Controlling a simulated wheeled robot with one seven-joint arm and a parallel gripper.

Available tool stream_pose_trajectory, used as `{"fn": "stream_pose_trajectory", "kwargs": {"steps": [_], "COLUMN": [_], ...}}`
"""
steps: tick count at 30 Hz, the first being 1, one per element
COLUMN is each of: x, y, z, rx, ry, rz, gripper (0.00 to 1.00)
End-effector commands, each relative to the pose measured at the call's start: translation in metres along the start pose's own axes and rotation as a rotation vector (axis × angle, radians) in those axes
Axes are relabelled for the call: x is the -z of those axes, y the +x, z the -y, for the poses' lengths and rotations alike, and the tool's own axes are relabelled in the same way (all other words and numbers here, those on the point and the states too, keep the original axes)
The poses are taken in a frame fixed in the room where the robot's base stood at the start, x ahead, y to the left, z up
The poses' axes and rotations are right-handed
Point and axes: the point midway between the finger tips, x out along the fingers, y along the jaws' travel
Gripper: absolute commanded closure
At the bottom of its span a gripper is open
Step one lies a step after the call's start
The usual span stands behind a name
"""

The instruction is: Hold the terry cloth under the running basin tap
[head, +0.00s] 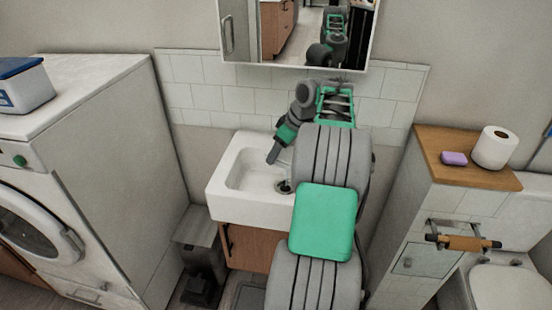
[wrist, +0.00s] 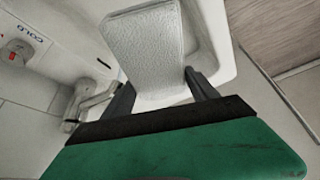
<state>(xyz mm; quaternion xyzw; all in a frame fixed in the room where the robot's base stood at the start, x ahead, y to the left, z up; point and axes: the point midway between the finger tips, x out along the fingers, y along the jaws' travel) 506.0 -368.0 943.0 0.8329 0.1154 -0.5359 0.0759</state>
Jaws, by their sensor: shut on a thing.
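My gripper (wrist: 158,78) is shut on the pale grey, textured terry cloth (wrist: 147,45). The cloth extends beyond the two dark fingers, over the white basin (wrist: 220,42). The metal basin tap (wrist: 88,103) shows to the left of the fingers in the wrist view, with a gap between it and the cloth. I cannot make out a water stream. In the head view my gripper (head: 274,156) points down over the basin (head: 222,194), and the cloth cannot be made out there. The arm hides the basin's right side and the tap.
A mirror cabinet (head: 240,35) hangs close above my arm. A washing machine (head: 120,150) stands to the left. A wood-topped cabinet (head: 440,150) on the right bears a toilet roll (head: 495,148) and purple soap (head: 454,158). A red-marked dispenser (wrist: 20,50) is near the tap.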

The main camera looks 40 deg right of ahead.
Motion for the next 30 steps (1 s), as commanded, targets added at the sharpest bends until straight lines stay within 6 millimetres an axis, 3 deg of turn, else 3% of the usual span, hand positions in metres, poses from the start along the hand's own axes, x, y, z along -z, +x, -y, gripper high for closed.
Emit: {"fn": "stream_pose_trajectory", "kwargs": {"steps": [7, 9, 12, 17, 30], "x": [-0.093, -0.115, -0.131, -0.135, -0.097], "y": [0.031, 0.033, 0.033, 0.034, 0.062], "z": [-0.024, -0.027, -0.029, -0.03, -0.041], "rx": [-0.026, -0.06, -0.1, -0.121, -0.117], "ry": [-0.025, -0.03, -0.033, -0.037, -0.039], "rz": [-0.259, -0.345, -0.42, -0.454, -0.451], "gripper": [0.79, 0.79, 0.79, 0.79, 0.79]}}
